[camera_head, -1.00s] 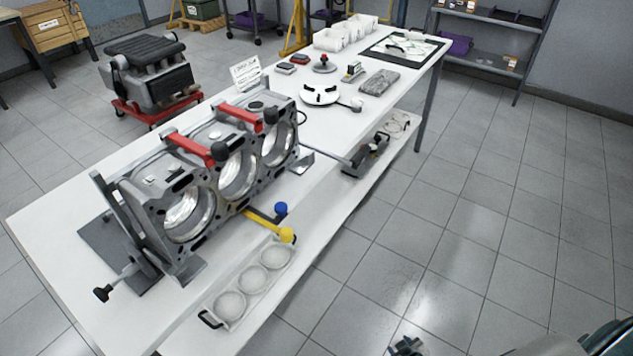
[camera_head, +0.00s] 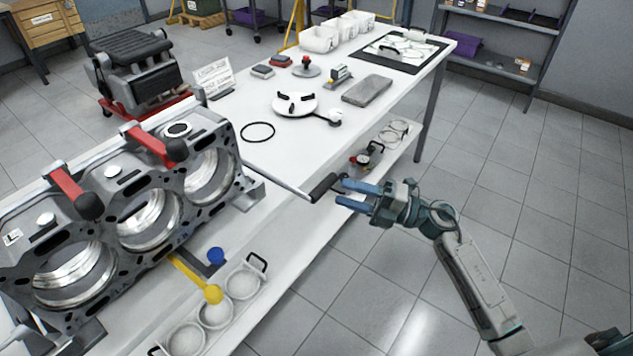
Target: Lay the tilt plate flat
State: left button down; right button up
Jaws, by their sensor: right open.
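The grey engine block (camera_head: 150,205) with large round bores stands tilted on the bench, its bore face turned toward the front. The tilt plate is mostly hidden behind the block; a grey metal bracket (camera_head: 262,190) shows at the block's right end. A long metal bar with a black grip (camera_head: 324,187) sticks out to the right from beside the block, over the bench's front edge. My right gripper (camera_head: 341,192) is open, its blue fingers pointing left at the end of the black grip. I cannot tell if they touch it. My left gripper is not in view.
Two red-handled clamps (camera_head: 152,145) sit on the block. A white round fixture (camera_head: 295,104) and black ring (camera_head: 257,132) lie behind the bar.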

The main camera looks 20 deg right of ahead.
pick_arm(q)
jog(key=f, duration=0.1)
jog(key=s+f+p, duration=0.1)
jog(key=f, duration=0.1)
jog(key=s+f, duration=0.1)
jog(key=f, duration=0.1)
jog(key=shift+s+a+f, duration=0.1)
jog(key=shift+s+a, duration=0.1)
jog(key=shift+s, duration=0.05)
pick_arm(e)
jog(key=x, duration=0.7)
jog(key=shift+w+a, duration=0.3)
jog(key=shift+r, duration=0.1)
grip_shut()
